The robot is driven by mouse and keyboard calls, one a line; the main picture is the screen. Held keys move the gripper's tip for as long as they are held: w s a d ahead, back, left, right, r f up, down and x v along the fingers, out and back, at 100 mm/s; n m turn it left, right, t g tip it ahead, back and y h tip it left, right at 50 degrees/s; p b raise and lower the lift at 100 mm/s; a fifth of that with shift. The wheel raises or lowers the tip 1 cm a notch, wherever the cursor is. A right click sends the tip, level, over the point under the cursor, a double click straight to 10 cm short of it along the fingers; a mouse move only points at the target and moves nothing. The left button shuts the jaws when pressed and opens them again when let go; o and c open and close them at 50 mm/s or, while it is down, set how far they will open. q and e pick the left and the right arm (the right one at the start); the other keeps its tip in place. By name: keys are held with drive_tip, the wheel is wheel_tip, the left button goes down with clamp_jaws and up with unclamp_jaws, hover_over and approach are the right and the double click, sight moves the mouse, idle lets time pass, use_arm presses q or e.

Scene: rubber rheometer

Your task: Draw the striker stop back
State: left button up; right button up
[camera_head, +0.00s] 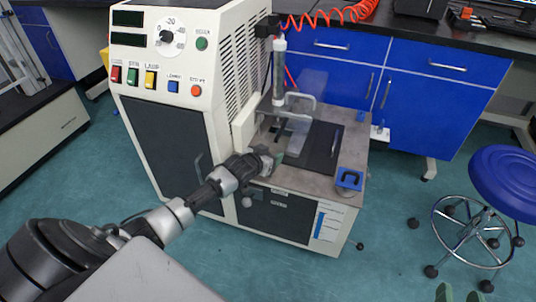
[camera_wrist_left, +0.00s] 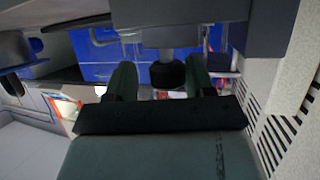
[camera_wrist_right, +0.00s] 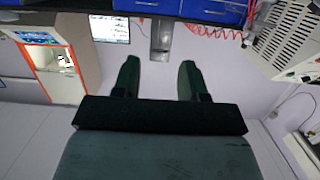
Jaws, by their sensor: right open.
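My left gripper (camera_head: 272,158) is at the front left edge of the machine's grey worktop, beside the white cabinet. In the left wrist view its two dark green fingers (camera_wrist_left: 160,82) are apart. A round black knob (camera_wrist_left: 168,75) under a grey block lies between them in that view, nearer the right finger; whether they touch cannot be told. This knob may be the striker stop, but no label shows. In the head view the gripper hides this spot. My right gripper (camera_wrist_right: 158,80) is open and empty; its fingertips show at the bottom right of the head view (camera_head: 459,294).
The machine's control panel (camera_head: 165,55) stands left of the worktop (camera_head: 345,175). A blue clamp-like part (camera_head: 349,179) sits at the right corner. A blue stool (camera_head: 505,175) stands right.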

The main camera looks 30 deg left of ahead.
use_arm(q)
drive_tip(key=shift+a, duration=0.1)
drive_tip(key=shift+s+r, duration=0.1)
drive_tip(key=shift+s, duration=0.1)
drive_tip(key=p+v, duration=0.2)
drive_tip(key=v, duration=0.2)
drive_tip(key=shift+s+r, duration=0.15)
drive_tip(key=shift+s, duration=0.1)
drive_tip(key=p+v, duration=0.2)
drive_tip(key=v, duration=0.3)
drive_tip(key=shift+s+r, duration=0.1)
drive_tip(key=shift+s, duration=0.3)
use_arm(e)
drive_tip(key=s+d+f+g+h, duration=0.3)
drive_tip(key=s+f+g, duration=0.5)
drive_tip(key=s+g, duration=0.3)
drive_tip(key=shift+d+f+m, duration=0.3)
drive_tip(key=shift+d+f, duration=0.05)
drive_tip(key=shift+d, duration=0.5)
drive_tip(key=shift+s, duration=0.1)
